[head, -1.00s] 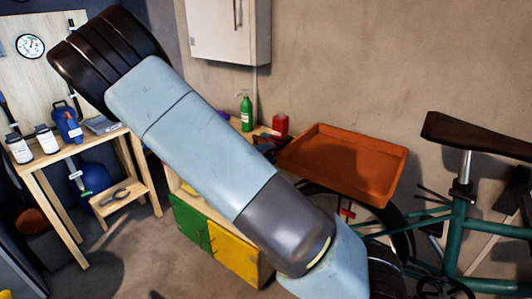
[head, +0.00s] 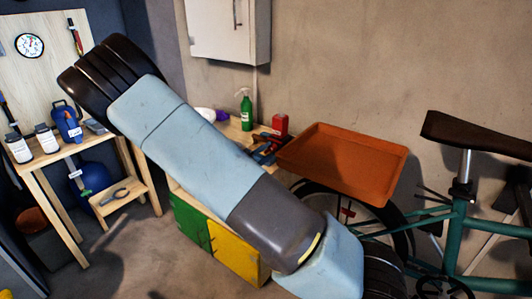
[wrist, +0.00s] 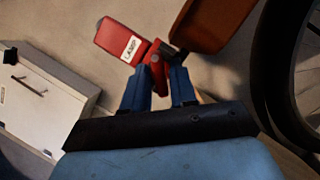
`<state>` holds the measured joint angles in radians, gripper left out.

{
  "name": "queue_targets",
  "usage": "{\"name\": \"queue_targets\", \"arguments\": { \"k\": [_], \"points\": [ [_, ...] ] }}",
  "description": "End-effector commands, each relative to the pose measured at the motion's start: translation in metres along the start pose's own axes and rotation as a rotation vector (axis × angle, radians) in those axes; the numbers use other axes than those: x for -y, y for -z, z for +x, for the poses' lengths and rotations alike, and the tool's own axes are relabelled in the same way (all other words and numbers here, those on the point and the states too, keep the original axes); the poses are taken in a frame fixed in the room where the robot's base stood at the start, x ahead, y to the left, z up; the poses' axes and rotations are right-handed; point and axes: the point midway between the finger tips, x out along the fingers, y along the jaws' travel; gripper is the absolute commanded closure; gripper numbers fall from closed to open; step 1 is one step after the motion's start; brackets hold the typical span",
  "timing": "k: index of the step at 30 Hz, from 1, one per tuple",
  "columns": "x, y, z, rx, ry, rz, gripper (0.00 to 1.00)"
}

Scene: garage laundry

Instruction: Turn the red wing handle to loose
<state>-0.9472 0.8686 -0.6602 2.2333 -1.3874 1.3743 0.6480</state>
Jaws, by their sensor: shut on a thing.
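In the wrist view a red piece (wrist: 154,68) sits between the blue fingertips of my gripper (wrist: 157,82); I take it to be the wing handle. It adjoins a red block (wrist: 121,40) with a white label, whose lettering is hard to read. A dark part lies between the red piece and the orange tray. My gripper is shut on the red piece, and the fingers partly hide it. In the head view a red block (head: 281,124) shows left of the tray, with small blue and red parts below it. My arm hides much of that area.
The orange tray (head: 343,163) is close to my gripper, with the bicycle (head: 456,235) on the right. A white cabinet (head: 229,30) hangs on the wall. A green bottle (head: 246,110) stands on the low bench. A wooden table (head: 62,155) stands at the left.

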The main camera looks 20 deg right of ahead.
Motion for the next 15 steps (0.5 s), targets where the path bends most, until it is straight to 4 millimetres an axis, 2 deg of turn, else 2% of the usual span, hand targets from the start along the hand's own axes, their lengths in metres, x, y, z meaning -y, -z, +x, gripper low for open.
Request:
{"name": "queue_targets", "arguments": {
  "k": [1,15],
  "points": [
    [0.0050,0.0008,-0.0018,-0.005,-0.010,-0.047,1.00],
    [0.0076,-0.0012,-0.0004,-0.003,-0.181,-0.458,1.00]
  ]
}}
